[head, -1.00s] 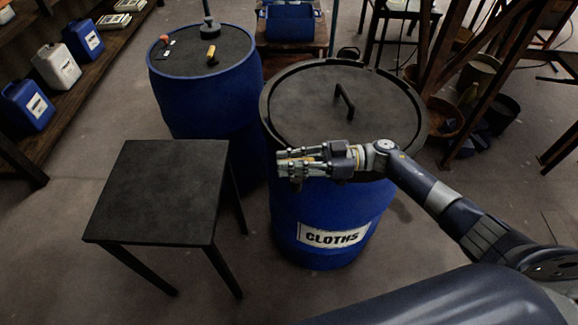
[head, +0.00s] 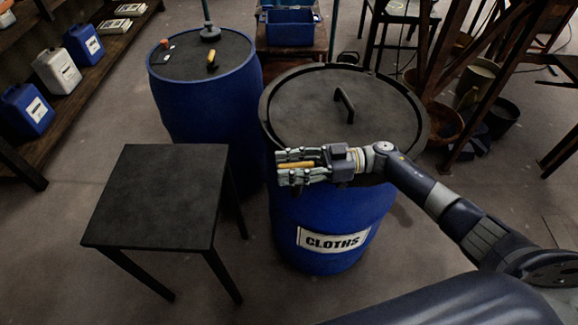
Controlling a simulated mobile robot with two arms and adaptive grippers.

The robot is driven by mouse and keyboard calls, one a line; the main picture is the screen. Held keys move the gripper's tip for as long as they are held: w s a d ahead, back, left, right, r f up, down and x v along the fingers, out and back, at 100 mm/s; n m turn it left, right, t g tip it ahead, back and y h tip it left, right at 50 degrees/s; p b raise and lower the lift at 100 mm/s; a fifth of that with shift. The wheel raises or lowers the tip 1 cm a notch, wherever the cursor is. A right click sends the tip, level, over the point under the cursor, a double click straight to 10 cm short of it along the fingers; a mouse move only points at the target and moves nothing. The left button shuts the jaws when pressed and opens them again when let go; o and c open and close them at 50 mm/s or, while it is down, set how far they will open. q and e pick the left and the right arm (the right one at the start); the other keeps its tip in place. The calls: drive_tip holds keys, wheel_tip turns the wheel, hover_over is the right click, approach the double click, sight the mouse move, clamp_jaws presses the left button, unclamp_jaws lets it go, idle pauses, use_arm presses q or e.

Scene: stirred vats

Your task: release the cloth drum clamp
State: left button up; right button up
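The cloth drum (head: 335,225) is a blue drum with a white label reading CLOTHS. Its dark lid (head: 300,110) has a bar handle on top, and a dark clamp ring (head: 423,125) runs around the rim. My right gripper (head: 284,167) is at the near side of the rim, pointing left. A yellow bar (head: 297,165), which looks like the clamp's lever, shows between its fingers. I cannot tell whether the fingers touch the bar. The rim behind the gripper is hidden. My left gripper is out of view.
A dark, bare table (head: 160,195) stands left of the drum. Another blue drum (head: 205,105) is behind it, with small items on top. A shelf with jugs (head: 57,70) is at far left. Wooden framing (head: 470,60) and pots stand at right.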

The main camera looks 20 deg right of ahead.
sight(289, 165)
wheel_tip(289, 165, up, 10)
drive_tip(key=shift+f, duration=0.1)
idle(0.4)
